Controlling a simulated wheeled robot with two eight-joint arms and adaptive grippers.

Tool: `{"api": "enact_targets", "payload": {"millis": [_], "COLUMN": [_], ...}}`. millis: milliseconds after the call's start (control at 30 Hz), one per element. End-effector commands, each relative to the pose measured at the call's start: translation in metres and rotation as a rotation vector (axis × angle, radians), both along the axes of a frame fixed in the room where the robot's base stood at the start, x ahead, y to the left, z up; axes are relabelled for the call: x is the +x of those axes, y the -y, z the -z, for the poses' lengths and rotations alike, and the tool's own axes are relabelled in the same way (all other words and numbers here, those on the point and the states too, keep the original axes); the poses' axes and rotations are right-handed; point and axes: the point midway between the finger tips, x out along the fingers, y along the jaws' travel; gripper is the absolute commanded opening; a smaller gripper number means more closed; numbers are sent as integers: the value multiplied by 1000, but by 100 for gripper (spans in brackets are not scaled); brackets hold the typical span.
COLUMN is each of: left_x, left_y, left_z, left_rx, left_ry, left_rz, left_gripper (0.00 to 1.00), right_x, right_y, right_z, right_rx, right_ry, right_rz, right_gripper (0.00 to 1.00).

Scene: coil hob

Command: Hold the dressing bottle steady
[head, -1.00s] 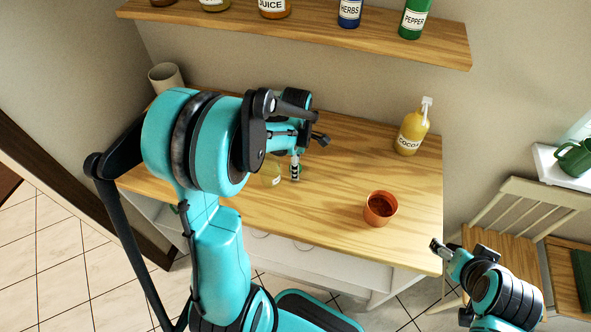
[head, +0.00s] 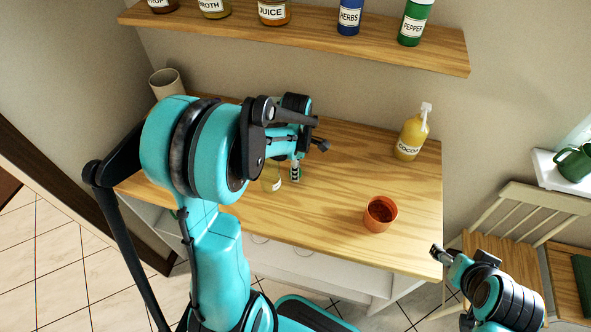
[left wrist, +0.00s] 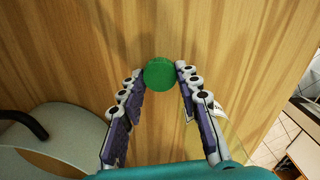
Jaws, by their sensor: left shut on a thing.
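The dressing bottle, pale yellow and see-through (head: 271,181), stands toward the front left of the wooden counter in the head view, partly hidden by my left arm. In the left wrist view, a green round cap (left wrist: 160,73) shows from above between the fingers of my left gripper (left wrist: 160,90). A bit of white label shows beside the right finger. The left gripper is shut on the bottle, which looks upright. My right gripper (head: 438,252) is empty beside the counter's front right corner, too small to tell its opening.
A yellow cocoa pump bottle (head: 410,137) stands at the back right of the counter (head: 335,210). An orange cup (head: 380,214) is near the front right. A pale cylinder (head: 166,83) stands back left. A shelf (head: 300,36) with several jars hangs above. The counter's middle is clear.

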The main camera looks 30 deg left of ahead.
Motion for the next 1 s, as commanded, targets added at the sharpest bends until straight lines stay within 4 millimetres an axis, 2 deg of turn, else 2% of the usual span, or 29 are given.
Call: {"api": "enact_targets", "payload": {"millis": [267,500,700,833,1000], "left_x": [0,12,19,22,23], "left_y": [4,60,95,108,114], "left_z": [-44,-74,-95,-102,-106], "left_rx": [0,0,0,0,0], "left_ry": [0,0,0,0,0], "left_rz": [3,7,4,2,0], "left_gripper": [24,24,24,24,24], "right_x": [0,0,0,0,0], "right_y": [0,0,0,0,0], "right_z": [-19,-32,-40,-42,-43], "right_rx": [0,0,0,0,0], "right_ry": [0,0,0,0,0], "right_rz": [0,0,0,0,0], "right_gripper": [73,73,73,73,73]}}
